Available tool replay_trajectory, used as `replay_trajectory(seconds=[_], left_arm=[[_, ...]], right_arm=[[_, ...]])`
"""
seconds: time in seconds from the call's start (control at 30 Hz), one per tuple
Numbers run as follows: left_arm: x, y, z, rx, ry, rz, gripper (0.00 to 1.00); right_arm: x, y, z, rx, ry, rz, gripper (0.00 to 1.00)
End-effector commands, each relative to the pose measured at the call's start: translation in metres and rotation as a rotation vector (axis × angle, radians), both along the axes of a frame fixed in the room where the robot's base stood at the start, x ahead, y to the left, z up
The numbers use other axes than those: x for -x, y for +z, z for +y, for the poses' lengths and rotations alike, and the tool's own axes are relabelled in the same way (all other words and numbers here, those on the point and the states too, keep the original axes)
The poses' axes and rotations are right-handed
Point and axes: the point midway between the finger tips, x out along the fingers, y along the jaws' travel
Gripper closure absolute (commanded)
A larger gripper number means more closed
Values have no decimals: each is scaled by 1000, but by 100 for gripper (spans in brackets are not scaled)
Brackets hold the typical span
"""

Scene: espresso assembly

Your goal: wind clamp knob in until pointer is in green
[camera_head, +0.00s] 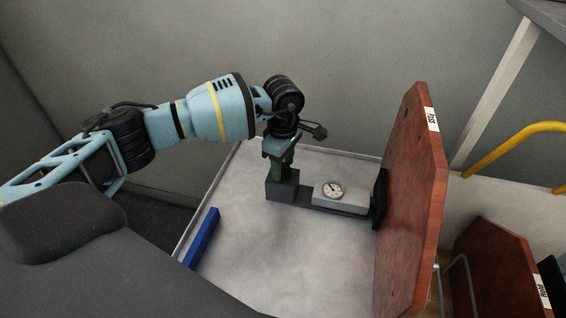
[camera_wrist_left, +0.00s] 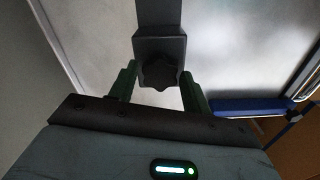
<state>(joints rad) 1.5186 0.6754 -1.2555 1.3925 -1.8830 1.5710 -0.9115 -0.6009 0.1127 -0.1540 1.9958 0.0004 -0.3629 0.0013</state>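The clamp (camera_head: 318,208) lies on the pale worktop, with a dark block (camera_head: 281,190) at its left end and a dark upright plate (camera_head: 379,198) at its right. A round white dial (camera_head: 333,190) sits on its light grey body; its pointer and any green zone are too small to read. My left gripper (camera_head: 281,170) points down at the dark block. In the left wrist view, the dark star-shaped knob (camera_wrist_left: 160,73) stands between the two green fingers of my left gripper (camera_wrist_left: 160,80), which look open around it. The knob is hidden in the head view. My right gripper is out of view.
A blue bar (camera_head: 202,238) lies near the worktop's left edge. A tall reddish-brown board (camera_head: 410,200) stands at the right, close to the clamp's end plate. The worktop (camera_head: 290,255) in front of the clamp is clear. A yellow rail (camera_head: 515,145) is further right.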

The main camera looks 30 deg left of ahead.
Motion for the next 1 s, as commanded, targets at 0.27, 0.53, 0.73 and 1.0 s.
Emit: replay_trajectory(seconds=[0.27,0.53,0.73,1.0], left_arm=[[0,0,0,0,1,1,36],[0,12,0,0,1,0,36],[-1,44,0,0,1,-3,36],[0,74,0,-1,1,0,36]], right_arm=[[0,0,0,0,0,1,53],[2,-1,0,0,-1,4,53],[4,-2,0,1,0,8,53],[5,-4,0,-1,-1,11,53]])
